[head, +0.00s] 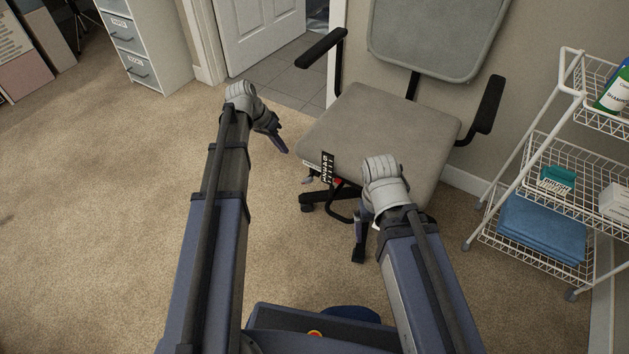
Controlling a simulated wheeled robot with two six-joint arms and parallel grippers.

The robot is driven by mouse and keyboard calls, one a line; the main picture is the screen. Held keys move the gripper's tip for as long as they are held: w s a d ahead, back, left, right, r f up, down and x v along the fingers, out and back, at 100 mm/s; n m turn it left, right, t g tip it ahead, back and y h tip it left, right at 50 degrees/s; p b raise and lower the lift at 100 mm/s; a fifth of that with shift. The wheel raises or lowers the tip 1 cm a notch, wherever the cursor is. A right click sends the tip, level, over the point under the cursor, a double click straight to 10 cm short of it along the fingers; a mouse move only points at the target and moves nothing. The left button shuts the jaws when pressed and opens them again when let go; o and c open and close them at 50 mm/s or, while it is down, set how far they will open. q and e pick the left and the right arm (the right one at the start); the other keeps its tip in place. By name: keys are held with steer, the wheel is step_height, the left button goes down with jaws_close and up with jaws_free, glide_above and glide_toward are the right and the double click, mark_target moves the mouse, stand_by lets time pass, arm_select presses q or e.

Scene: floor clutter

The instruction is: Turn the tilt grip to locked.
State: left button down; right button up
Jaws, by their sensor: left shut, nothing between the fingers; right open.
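The office chair (375,135) has a grey seat and black armrests. A black label plate with white marks (327,168) hangs at the seat's front edge. A small red part (337,181) shows just beside it under the seat; it may belong to the tilt grip, but its setting is too small to read. My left gripper (283,147) is shut and empty, left of the seat's front-left corner, apart from the label. My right gripper (359,248) is open, pointing down in front of the seat. My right wrist hides part of the seat's front edge and underside.
A white wire cart (528,165) with a folded blue cloth (542,229), a teal box (557,181) and bottles stands at the right. A grey drawer cabinet (145,45) and an open door (262,35) are at the back. The carpet at left is clear.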

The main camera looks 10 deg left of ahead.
arm_select(q)
steer(key=w+f, duration=0.1)
steer(key=b, duration=1)
glide_toward(308, 178)
step_height(308, 178, down, 3)
steer(key=w, duration=0.2)
steer(key=shift+s+d+f+b, duration=0.15)
steer(key=shift+d+f+b, duration=0.1)
steer(key=shift+f+b, duration=0.2)
steer(key=shift+s+d+f+b, duration=0.2)
steer(key=shift+f+b, duration=0.15)
steer(key=shift+f, duration=0.1)
steer(key=shift+s+d+f+b, duration=0.1)
steer(key=shift+d+f+b, duration=0.2)
steer(key=shift+d, duration=0.05)
steer(key=shift+d+f, duration=0.1)
steer(key=shift+d, duration=0.05)
arm_select(e)
step_height(308, 178, down, 13)
steer(key=shift+w+d, duration=0.15)
steer(key=shift+w, duration=0.05)
